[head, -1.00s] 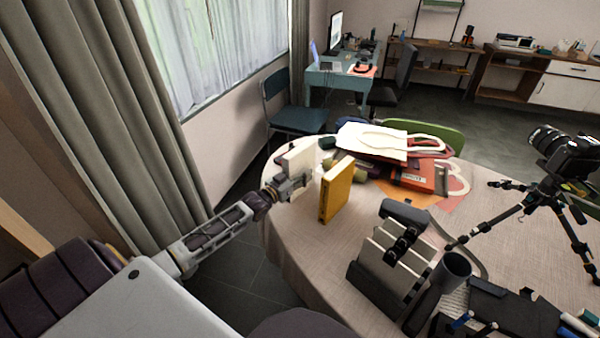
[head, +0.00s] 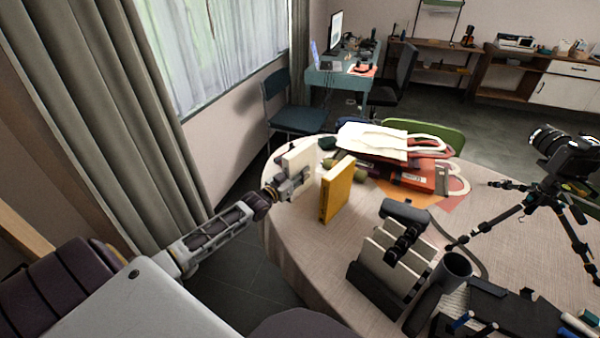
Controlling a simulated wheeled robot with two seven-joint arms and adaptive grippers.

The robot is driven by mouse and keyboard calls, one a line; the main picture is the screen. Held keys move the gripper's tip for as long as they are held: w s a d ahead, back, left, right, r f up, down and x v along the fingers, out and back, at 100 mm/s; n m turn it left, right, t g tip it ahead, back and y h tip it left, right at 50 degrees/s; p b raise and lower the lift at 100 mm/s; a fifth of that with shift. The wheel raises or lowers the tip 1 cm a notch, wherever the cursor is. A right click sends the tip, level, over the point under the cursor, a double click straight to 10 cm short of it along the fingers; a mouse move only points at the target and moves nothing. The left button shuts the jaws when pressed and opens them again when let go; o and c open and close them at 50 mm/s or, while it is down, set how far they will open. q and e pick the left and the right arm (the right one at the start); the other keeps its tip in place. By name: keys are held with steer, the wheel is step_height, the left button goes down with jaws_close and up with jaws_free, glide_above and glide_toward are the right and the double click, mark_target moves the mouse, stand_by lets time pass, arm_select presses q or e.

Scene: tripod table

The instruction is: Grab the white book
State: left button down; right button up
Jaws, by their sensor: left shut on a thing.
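The white book (head: 299,158) stands upright at the left edge of the round table (head: 310,247), just left of a yellow book (head: 338,190). My left gripper (head: 293,183) is shut on the white book at its near lower part, and its fingers hide some of the cover. Whether the book's lower edge touches the table is hard to tell. My right gripper is not in view.
The yellow book stands close to the right of my left gripper. A dark holder (head: 392,262), a cup (head: 452,272) and a camera tripod (head: 535,205) stand to the right.

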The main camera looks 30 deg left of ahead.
mark_target(299, 148)
arm_select(q)
step_height(299, 148, up, 9)
steer(key=shift+f+p, duration=0.1)
steer(key=shift+p, duration=0.5)
steer(key=shift+r, duration=0.7)
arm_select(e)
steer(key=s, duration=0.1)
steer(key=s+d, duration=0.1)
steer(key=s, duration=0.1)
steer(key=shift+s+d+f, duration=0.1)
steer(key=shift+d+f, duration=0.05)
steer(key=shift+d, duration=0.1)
